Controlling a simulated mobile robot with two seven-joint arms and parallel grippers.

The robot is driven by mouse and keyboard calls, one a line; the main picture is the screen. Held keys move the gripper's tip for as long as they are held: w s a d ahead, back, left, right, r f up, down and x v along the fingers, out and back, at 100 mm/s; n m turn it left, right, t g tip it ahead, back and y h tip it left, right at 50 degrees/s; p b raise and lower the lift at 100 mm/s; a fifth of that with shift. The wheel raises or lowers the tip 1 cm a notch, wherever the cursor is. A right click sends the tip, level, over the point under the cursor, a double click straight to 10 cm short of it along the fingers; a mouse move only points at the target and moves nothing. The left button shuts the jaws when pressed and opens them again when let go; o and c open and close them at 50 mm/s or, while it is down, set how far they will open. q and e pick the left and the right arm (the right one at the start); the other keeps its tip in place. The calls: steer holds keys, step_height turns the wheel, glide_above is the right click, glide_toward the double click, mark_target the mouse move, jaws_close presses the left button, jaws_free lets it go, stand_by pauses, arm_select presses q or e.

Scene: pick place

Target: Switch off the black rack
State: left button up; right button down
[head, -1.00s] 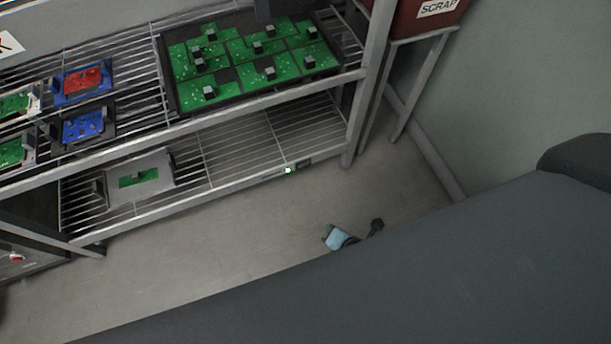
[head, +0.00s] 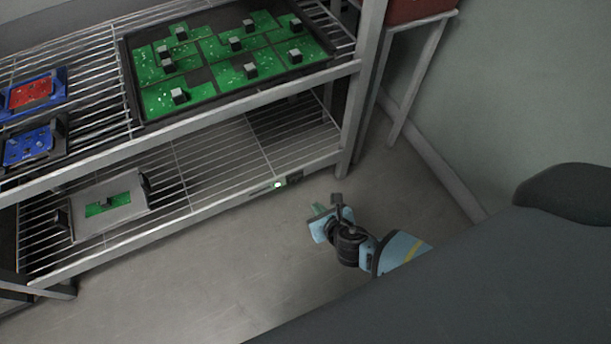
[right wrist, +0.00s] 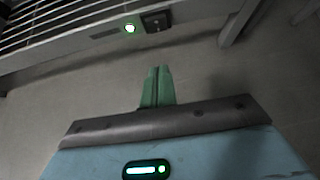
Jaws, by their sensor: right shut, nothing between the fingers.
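The rack (head: 240,194) is a grey metal wire shelf unit at the left of the head view. On its lower front rail is a glowing green light (head: 278,184) with a small dark switch (head: 294,177) just right of it. In the right wrist view the light (right wrist: 130,28) and the switch (right wrist: 156,21) are near the top, beyond the fingers. My right gripper (head: 317,208) has its green fingers together and empty. It is in front of the rail, apart from the switch; the fingers also show in the right wrist view (right wrist: 159,72). My left gripper is not in view.
The upper shelf holds a dark tray (head: 128,82) of green boards and blue and red boards (head: 30,93). A grey fixture (head: 128,212) with a green board sits on the lower shelf. A rack post (head: 352,125) stands right of the switch. The floor in front is clear.

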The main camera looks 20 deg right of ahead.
mark_target(296, 179)
steer(key=b+x, duration=0.2)
steer(key=x, duration=0.2)
steer(key=w+r+b+x, duration=0.1)
steer(key=b+x, duration=0.1)
steer(key=x, duration=0.2)
steer(key=r+b+x, duration=0.1)
steer(key=b+x, duration=0.2)
steer(key=x, duration=0.1)
steer(key=shift+w+f, duration=0.1)
steer(key=shift+w, duration=0.45)
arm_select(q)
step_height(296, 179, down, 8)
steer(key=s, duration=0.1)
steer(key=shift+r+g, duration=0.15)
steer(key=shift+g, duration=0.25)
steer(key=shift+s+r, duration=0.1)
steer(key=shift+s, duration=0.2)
arm_select(e)
steer(key=shift+w, duration=0.1)
steer(key=shift+w+r, duration=0.25)
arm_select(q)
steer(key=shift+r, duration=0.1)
arm_select(e)
steer(key=shift+f, duration=0.1)
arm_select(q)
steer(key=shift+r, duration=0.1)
